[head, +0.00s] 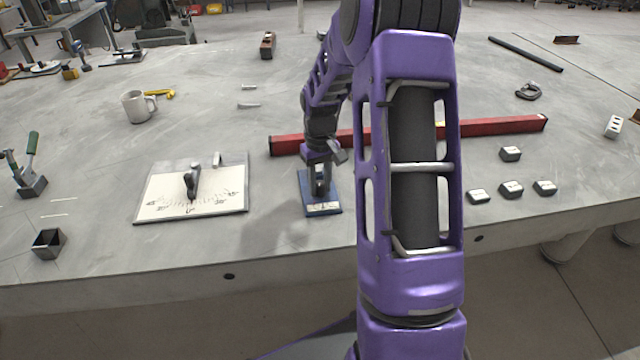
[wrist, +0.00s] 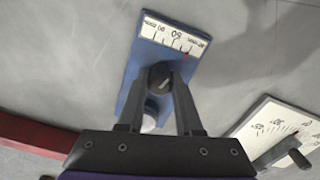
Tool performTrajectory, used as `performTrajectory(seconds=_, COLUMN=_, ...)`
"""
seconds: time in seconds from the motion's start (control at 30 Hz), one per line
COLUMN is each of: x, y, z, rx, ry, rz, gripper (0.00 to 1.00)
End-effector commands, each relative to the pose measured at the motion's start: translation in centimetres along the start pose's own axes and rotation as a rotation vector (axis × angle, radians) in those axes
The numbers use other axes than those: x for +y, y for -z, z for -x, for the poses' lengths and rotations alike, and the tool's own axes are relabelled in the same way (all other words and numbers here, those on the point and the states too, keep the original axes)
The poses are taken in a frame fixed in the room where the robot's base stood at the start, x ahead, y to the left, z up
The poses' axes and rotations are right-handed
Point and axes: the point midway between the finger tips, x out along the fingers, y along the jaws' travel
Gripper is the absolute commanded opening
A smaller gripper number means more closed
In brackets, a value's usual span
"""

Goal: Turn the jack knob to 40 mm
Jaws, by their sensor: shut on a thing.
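The jack is a small blue block (head: 321,208) near the middle of the table's front part. In the wrist view its blue plate (wrist: 134,92) carries a white scale strip (wrist: 176,38) with black ticks and upside-down figures, and a thin red mark toward the strip's right end. I cannot read the setting surely. A dark round knob (wrist: 160,77) with a pale line on its top stands on the plate. My gripper (head: 320,182) points down over the jack, its two fingers closed on the knob's sides. A pale round part (wrist: 150,116) shows between the fingers.
A white dial board (head: 160,205) with a dark lever lies just left of the jack. A long red bar (head: 500,126) lies behind it. Several small metal blocks (head: 511,189) sit to the right. A mug (head: 134,106) and an open box (head: 48,244) are farther left.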

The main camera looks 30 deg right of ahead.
Motion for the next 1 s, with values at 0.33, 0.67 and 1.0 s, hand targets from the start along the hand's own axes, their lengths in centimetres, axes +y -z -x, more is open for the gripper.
performTrajectory(seconds=0.33, x=0.01, y=0.01, z=0.22, rx=0.0, ry=0.0, rz=0.049, gripper=0.0)
performTrajectory(seconds=0.67, x=-0.04, y=0.03, z=0.1, rx=-0.001, ry=0.001, rz=0.275, gripper=0.0)
performTrajectory(seconds=1.0, x=-0.04, y=0.06, z=0.04, rx=0.0, ry=0.0, rz=0.279, gripper=0.45)
